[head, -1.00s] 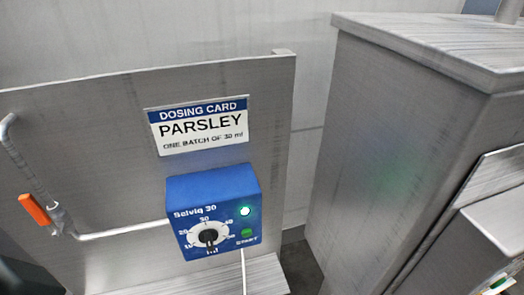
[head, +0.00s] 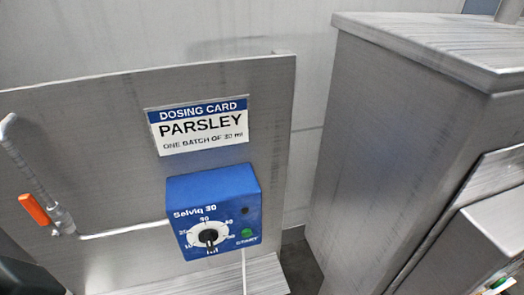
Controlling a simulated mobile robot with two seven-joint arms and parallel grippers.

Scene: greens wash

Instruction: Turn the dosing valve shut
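The dosing valve has an orange lever (head: 34,209) at the left of the head view. It sits on a thin metal pipe (head: 120,231) in front of a steel panel. The lever slants up to the left, roughly along the upper pipe run beside it. A blue dosing unit (head: 212,190) marked "Selviq 30" is at the pipe's right end. It has a black dial knob and a green START button; its round indicator lamp (head: 245,210) is dark. A dark shape cuts into the lower left corner, possibly part of my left arm. No gripper fingertips show on either side.
A white and blue card (head: 198,125) reading "DOSING CARD PARSLEY" is on the steel panel (head: 90,110) above the unit. A large steel cabinet (head: 400,130) fills the right side. A narrow gap separates panel and cabinet.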

